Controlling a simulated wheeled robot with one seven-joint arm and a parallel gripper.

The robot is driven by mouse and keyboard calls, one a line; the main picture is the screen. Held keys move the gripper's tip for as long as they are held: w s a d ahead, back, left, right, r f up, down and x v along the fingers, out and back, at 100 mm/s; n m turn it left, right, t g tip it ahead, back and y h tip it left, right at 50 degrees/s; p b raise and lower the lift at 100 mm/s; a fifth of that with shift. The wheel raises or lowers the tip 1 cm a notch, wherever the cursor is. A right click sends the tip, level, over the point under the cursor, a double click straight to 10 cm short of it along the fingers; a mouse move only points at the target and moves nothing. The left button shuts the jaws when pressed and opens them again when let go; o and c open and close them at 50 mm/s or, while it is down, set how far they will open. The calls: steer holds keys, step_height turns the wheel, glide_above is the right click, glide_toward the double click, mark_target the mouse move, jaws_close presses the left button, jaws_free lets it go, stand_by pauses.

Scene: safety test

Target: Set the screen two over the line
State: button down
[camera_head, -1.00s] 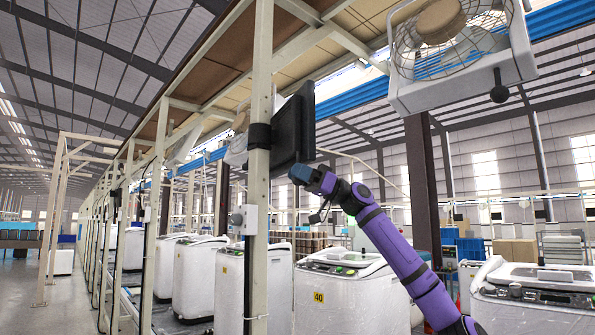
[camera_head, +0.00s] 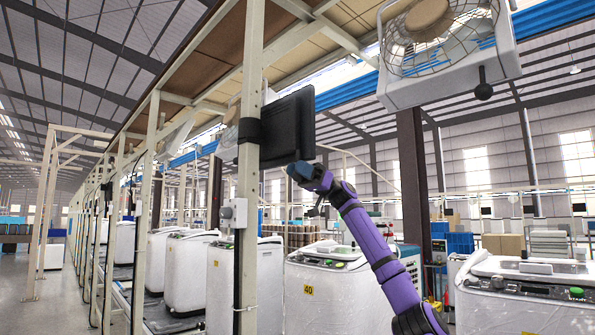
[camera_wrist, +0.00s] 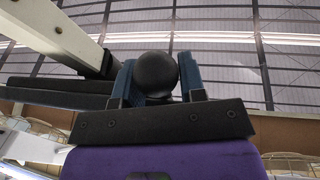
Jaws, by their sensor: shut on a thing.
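A black flat screen (camera_head: 288,128) hangs on a cream post (camera_head: 249,160), held by a black bracket around the post. My gripper (camera_head: 300,172) is at the screen's lower edge, at the end of my purple arm. In the wrist view, the blue fingers of my gripper (camera_wrist: 157,82) are shut on a black ball-shaped knob (camera_wrist: 156,72). A dark slab, apparently the screen (camera_wrist: 60,92), extends to the left of the fingers. How the knob joins the screen is hidden.
A white fan unit (camera_head: 450,60) with a black ball knob hangs at upper right. White washing machines (camera_head: 325,295) stand in a row below the overhead frame. A small grey box (camera_head: 234,213) is on the post. An aisle (camera_head: 45,310) is clear at left.

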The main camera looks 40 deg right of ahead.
steer(key=shift+d+r+t, duration=0.15)
steer(key=shift+d+t, duration=0.05)
steer(key=shift+t, duration=0.1)
steer(key=c, duration=0.7)
jaws_free()
steer(key=shift+d, duration=0.1)
steer(key=v, duration=1)
steer(key=shift+d+f, duration=0.3)
